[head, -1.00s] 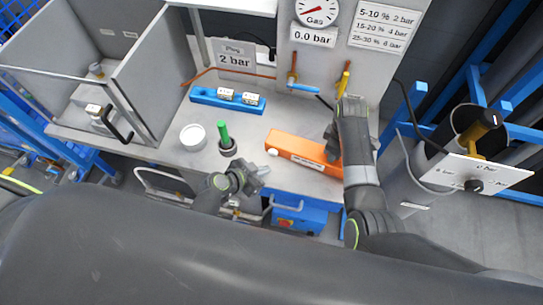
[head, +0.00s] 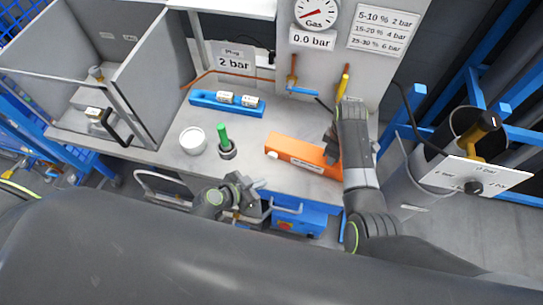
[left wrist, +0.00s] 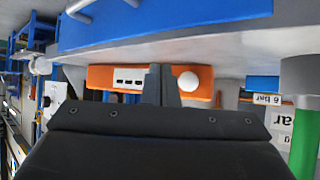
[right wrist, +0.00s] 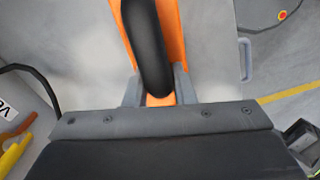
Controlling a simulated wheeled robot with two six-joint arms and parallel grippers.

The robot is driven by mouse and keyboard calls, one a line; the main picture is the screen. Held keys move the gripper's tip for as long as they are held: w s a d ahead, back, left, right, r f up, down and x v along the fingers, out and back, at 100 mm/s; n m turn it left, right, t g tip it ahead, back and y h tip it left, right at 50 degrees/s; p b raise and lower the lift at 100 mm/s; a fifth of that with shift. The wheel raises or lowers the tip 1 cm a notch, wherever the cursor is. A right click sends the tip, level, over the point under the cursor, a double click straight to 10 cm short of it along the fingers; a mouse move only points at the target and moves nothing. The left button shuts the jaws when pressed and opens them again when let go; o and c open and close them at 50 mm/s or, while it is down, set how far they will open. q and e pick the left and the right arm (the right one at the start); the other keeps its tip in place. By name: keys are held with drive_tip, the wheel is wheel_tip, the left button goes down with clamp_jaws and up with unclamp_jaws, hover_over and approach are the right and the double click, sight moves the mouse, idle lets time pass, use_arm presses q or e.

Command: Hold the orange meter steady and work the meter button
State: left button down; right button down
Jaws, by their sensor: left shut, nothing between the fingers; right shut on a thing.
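The orange meter (head: 300,150) lies on the grey bench, with a white round button (head: 273,155) at its left end and a pale label on its front. In the left wrist view the meter (left wrist: 103,77) and its button (left wrist: 188,81) show behind my finger tips. My left gripper (head: 256,184) is shut and empty at the bench's front edge, apart from the button. My right gripper (head: 332,138) is at the meter's right end.
A green-topped post (head: 223,135) and a white jar (head: 193,140) stand left of the meter. A blue block (head: 226,102) lies behind them. The gauge panel (head: 320,70) rises at the back. A blue box (head: 300,218) sits below the front edge.

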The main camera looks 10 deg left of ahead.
drive_tip(key=c, duration=1.1)
unclamp_jaws()
